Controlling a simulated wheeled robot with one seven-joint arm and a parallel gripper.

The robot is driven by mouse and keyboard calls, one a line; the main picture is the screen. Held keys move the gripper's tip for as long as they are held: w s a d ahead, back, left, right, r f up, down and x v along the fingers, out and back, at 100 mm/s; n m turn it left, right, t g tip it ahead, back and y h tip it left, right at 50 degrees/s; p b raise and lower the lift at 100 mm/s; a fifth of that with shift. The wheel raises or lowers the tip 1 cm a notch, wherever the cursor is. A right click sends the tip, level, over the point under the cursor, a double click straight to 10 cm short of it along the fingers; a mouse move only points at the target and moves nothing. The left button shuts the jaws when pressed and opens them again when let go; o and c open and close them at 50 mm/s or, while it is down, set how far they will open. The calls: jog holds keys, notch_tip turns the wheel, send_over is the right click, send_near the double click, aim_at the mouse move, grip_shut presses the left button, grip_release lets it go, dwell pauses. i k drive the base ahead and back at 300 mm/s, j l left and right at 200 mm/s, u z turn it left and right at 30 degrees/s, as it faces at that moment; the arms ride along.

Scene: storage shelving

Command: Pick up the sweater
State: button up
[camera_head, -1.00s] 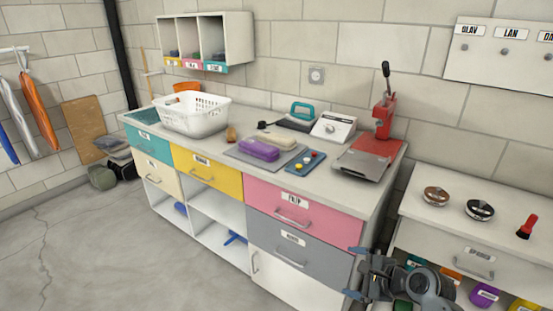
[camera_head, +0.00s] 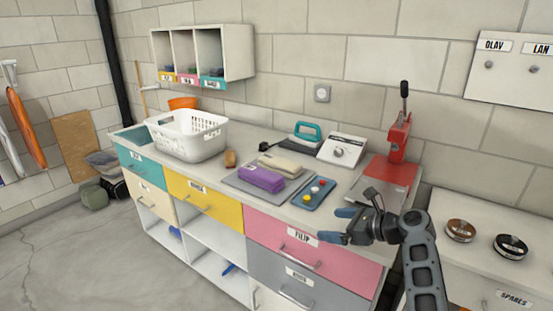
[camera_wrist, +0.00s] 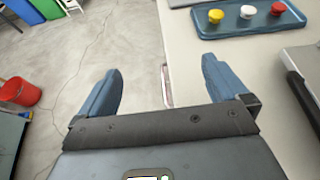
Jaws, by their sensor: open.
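A folded purple cloth (camera_head: 261,179) lies on a grey mat (camera_head: 238,184) on the counter, in the head view. A folded beige cloth (camera_head: 284,165) lies right behind it on the same mat. I cannot tell for sure which of the two is the sweater. My gripper (camera_head: 334,225) is open and empty beside the counter's front edge, above the pink drawer and to the right of both cloths. In the wrist view my open fingers (camera_wrist: 160,72) have only floor and counter edge between them. Neither cloth shows there.
A blue tray with coloured knobs (camera_head: 314,194) lies between mat and gripper. A white basket (camera_head: 190,148) stands at the left.

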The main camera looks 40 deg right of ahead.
aim_at(289, 169)
jog(key=i+l, duration=0.35)
jog(key=i, duration=0.15)
jog(key=i+l, duration=0.35)
jog(key=i, duration=0.1)
